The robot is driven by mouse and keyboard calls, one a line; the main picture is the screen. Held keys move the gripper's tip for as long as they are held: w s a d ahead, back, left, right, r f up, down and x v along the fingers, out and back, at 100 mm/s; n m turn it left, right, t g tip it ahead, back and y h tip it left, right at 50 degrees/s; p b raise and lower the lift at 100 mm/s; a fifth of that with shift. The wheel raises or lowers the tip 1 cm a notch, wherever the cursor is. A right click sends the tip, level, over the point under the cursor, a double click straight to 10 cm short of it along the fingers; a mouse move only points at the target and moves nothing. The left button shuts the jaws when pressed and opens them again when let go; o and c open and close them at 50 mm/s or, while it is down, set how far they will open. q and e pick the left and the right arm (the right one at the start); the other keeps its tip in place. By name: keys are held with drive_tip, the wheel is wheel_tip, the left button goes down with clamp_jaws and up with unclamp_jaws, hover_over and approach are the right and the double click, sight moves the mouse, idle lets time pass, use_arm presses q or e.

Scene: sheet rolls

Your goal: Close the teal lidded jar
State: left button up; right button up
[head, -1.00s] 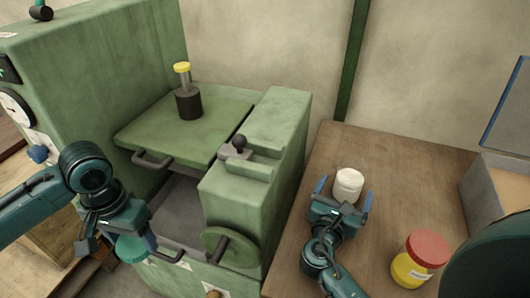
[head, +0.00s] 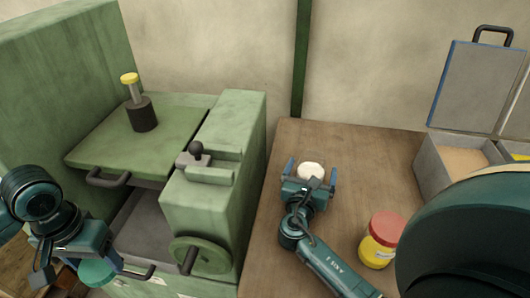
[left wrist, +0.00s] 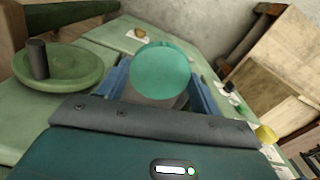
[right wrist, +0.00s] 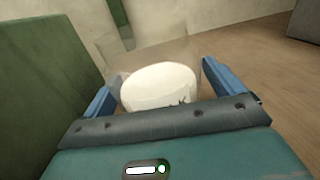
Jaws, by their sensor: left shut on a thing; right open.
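The round teal lid (head: 97,273) is held in my left gripper (head: 84,264), low at the left in front of the green machine. In the left wrist view the lid (left wrist: 160,72) sits between the two blue fingers, its flat face showing. The jar (head: 311,171) stands on the wooden table, whitish in the head view. In the right wrist view it looks clear-walled with a white round mass (right wrist: 158,86) inside. My right gripper (head: 312,180) is open, its fingers on either side of the jar. I cannot tell whether they touch it. The lid is well apart from the jar.
The green machine (head: 228,125) with a handwheel (head: 200,256) stands between my grippers. A yellow jar with a red lid (head: 380,243) is on the table at right. An open grey case (head: 440,170) stands behind it. The table's back middle (head: 365,150) is clear.

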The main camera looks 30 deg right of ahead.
drive_tip(key=shift+c, duration=0.2)
drive_tip(key=c, duration=1.2)
use_arm(q)
wheel_tip(320, 180, up, 4)
drive_tip(key=p, duration=0.4)
drive_tip(key=shift+r, duration=0.15)
use_arm(e)
wheel_tip(320, 180, up, 18)
drive_tip(key=o, duration=0.6)
drive_tip(key=shift+c, duration=0.2)
drive_tip(key=c, duration=0.9)
